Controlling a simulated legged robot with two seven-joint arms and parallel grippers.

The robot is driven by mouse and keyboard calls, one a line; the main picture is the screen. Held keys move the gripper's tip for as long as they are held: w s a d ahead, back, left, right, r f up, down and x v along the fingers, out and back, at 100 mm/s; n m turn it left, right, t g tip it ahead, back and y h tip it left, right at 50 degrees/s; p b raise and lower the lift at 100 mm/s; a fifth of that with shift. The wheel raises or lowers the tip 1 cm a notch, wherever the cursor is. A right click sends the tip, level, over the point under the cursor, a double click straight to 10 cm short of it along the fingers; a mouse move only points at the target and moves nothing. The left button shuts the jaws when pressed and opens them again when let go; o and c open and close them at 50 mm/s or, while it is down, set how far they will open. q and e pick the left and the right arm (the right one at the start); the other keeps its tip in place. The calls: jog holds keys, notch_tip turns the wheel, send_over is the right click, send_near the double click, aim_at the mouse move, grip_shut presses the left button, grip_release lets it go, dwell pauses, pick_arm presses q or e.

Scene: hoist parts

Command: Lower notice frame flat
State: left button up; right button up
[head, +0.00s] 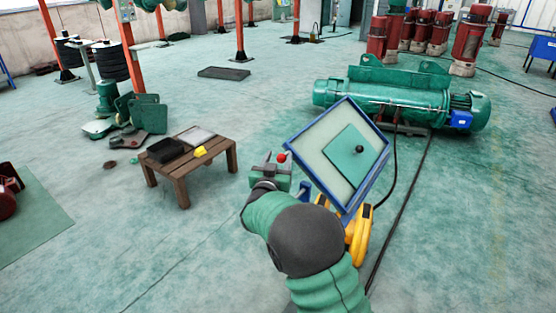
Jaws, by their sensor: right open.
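The notice frame (311,148) is a blue-rimmed panel with a pale face, tilted up right of my right arm. My right gripper (273,160) is open just left of the frame's left corner. A small red ball (282,158) shows at its fingertips; I cannot tell whether they touch it. My right arm hides part of the support below the frame. My left gripper is out of view.
A low wooden table (183,180) with a black tray (165,150) and a yellow item (200,152) stands left. A green hoist (385,102) lies behind the frame. Yellow parts (361,232) and dark cables are beside my arm. Floor between table and frame is mostly clear.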

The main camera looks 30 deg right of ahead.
jog(key=shift+d+f, duration=0.2)
jog(key=shift+d, duration=0.4)
jog(key=c, duration=0.4)
jog(key=shift+s+d, duration=0.1)
jog(key=shift+d, duration=0.05)
jog(key=shift+c, duration=1.2)
grip_shut()
jog(key=shift+a, duration=0.25)
jog(key=shift+a, duration=0.1)
